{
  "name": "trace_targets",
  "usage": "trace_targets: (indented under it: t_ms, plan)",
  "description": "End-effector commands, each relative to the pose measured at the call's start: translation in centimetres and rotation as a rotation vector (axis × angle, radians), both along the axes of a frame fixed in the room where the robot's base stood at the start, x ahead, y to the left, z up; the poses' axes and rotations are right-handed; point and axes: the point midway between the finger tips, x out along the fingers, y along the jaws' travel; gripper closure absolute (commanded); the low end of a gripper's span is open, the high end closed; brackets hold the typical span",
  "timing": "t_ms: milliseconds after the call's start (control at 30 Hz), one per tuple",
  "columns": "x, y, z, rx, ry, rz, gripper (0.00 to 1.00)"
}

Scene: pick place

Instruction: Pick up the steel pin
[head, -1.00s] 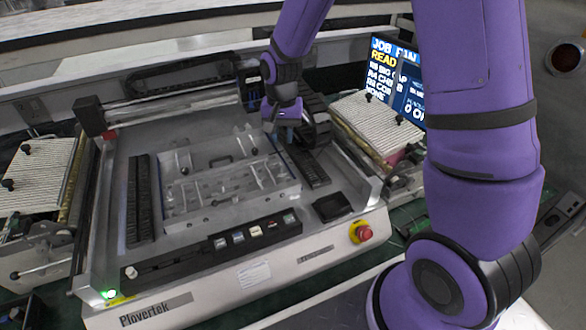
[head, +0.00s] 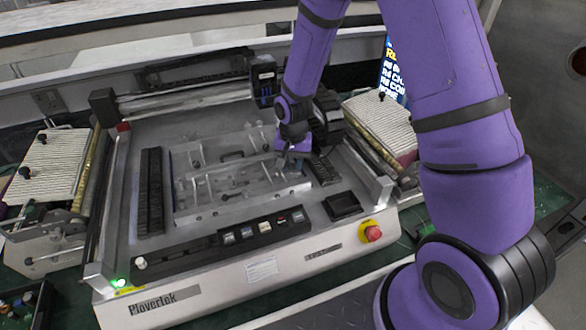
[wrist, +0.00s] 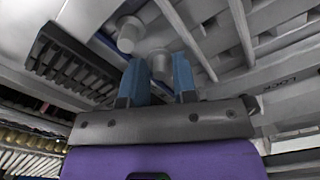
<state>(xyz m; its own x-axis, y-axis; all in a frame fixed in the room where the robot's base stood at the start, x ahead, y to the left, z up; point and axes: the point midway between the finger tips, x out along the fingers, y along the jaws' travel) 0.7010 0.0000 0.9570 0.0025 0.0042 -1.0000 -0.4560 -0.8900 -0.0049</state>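My gripper (head: 292,160) is low over the right side of the metal fixture plate (head: 205,211). In the wrist view its two blue fingers (wrist: 160,75) stand apart. A short grey cylinder, which looks like a steel pin (wrist: 159,66), shows in line with the gap between the fingertips. I cannot tell whether it is between them or just beyond. A second, similar grey cylinder (wrist: 128,36) stands beside it, up and to the left. In the head view, the pin under my gripper is too small or hidden to make out.
The fixture sits in a machine bed with a black slotted strip (head: 151,190) at left. Another slotted strip (wrist: 70,62) lies close to my fingers. A small black tray (head: 342,205) and a red stop button (head: 373,233) are at front right.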

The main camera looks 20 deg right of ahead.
Motion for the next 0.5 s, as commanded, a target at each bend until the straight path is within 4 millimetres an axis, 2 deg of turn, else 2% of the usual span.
trace_targets:
  t_ms: [267, 367, 400, 500]
  plan:
    - [0.01, 0.01, -0.25, 0.000, -0.001, 0.001, 0.74]
    - [0.01, 0.01, -0.24, 0.000, -0.001, 0.001, 0.97]
    - [0.01, 0.01, -0.24, 0.000, -0.001, 0.001, 1.00]
    - [0.02, 0.01, -0.23, 0.000, -0.001, 0.001, 1.00]
